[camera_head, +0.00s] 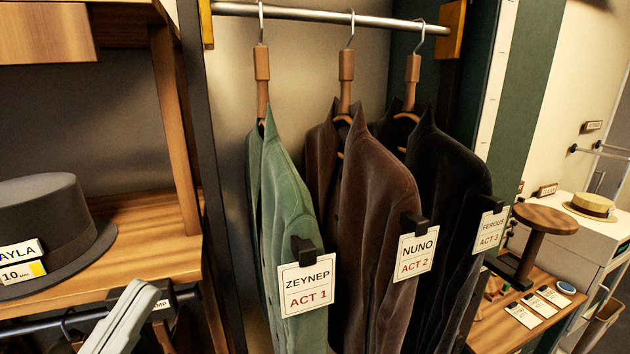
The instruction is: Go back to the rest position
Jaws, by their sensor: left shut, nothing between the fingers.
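My left gripper (140,297) shows at the bottom left as pale grey fingers pointing up and to the right. It is shut and empty, in front of the lower rail under the wooden shelf (150,240). The rest of that arm is below the picture. My right gripper is not in view. To the right of the left gripper, and apart from it, three jackets hang on a metal rod (330,16): a green one (283,195) tagged ZEYNEP ACT 1, a brown one (370,185) tagged NUNO ACT 2 and a black one (450,180) tagged FERGUS ACT 3.
A dark grey hat (50,215) with a name card stands on the left shelf. A dark upright post (215,170) divides shelf and jackets. At the right are a round-topped wooden stand (545,219), several cards on a wooden surface and a straw hat (591,205).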

